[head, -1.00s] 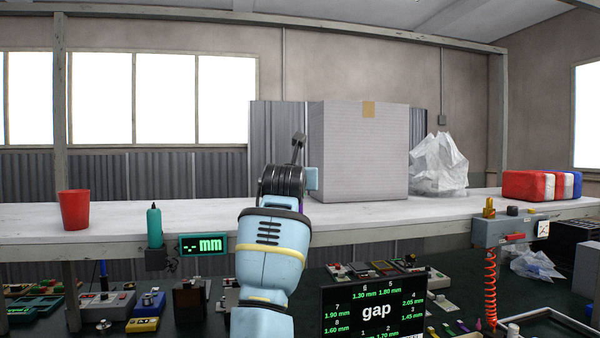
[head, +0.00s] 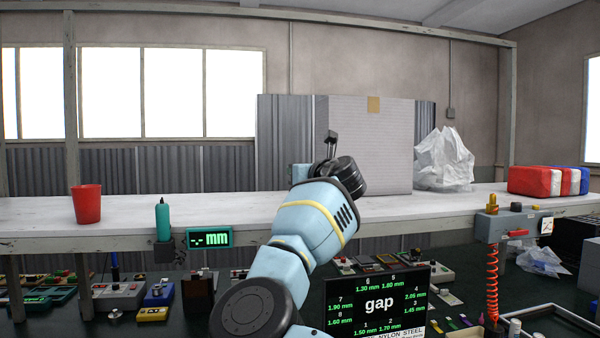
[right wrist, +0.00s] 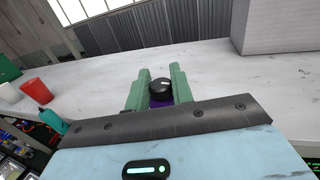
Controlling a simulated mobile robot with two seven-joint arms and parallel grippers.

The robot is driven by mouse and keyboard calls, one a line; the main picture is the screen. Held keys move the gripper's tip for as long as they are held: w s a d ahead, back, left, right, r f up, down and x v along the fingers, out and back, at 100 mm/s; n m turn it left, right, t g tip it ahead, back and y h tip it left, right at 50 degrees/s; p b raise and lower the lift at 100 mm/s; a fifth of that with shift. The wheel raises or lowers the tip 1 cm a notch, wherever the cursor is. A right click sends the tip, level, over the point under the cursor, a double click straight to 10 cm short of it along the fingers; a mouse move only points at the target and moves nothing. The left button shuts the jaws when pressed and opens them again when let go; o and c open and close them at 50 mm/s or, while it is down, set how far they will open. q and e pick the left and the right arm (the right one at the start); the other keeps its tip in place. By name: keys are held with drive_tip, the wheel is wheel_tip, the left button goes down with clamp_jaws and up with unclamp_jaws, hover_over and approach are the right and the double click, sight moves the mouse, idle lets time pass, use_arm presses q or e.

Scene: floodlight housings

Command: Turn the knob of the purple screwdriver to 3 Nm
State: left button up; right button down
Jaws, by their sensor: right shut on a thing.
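The purple screwdriver (right wrist: 160,103) shows in the right wrist view between the green fingers of my right gripper (right wrist: 159,76). The gripper is shut on it. Its black round knob (right wrist: 158,93) faces the camera with a small white mark near the top; no Nm figures are readable. In the head view my right arm reaches up to the bench in front of the large box, and its wrist hides the fingers and the screwdriver. My left gripper is in neither view.
A white bench (head: 130,220) runs across, with a red cup (head: 87,204), a teal bottle-like tool (head: 162,218), a green mm display (head: 209,238), a large grey box (head: 385,140) and a plastic bag (head: 442,160). A gap screen (head: 379,303) stands in front.

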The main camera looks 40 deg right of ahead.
drive_tip(key=shift+n+t+y, duration=0.3)
drive_tip(key=shift+n+y, duration=1.4)
drive_tip(key=shift+y, duration=1)
drive_tip(key=shift+f+n+y, duration=0.1)
drive_tip(key=shift+n+y, duration=0.3)
drive_tip(key=shift+y, duration=0.2)
drive_tip(key=c, duration=1.3)
unclamp_jaws()
drive_tip(key=shift+o, duration=0.2)
drive_tip(key=shift+s+d, duration=0.15)
drive_tip(key=shift+s, duration=0.4)
drive_tip(key=s, duration=0.6)
drive_tip(key=shift+s+d, duration=0.3)
